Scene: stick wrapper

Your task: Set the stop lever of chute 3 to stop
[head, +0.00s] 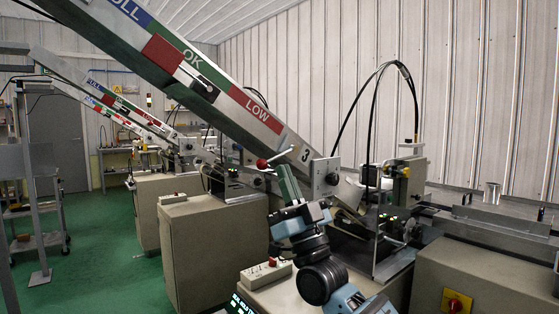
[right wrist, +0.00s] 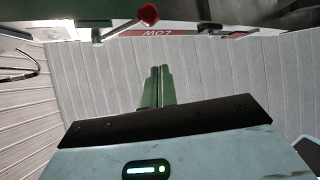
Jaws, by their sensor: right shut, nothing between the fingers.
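Chute 3 (head: 305,153) slopes down from the upper left to the machine, with FULL, OK and LOW bands along its side. A lever with a red knob (head: 262,163) sticks out near its lower end; its thin rod runs from the knob up to the right. The red knob also shows at the top of the right wrist view (right wrist: 148,14). My right gripper (head: 283,168) has green fingers, shut and empty, pointing up just right of and below the knob in the head view. In the right wrist view, the fingertips (right wrist: 159,69) appear apart from the knob. My left gripper is out of view.
Beige cabinets (head: 212,245) stand below the chutes. A small switch box with a red button (head: 266,271) sits near my right arm. A guarded machine with black hoses (head: 395,200) stands to the right.

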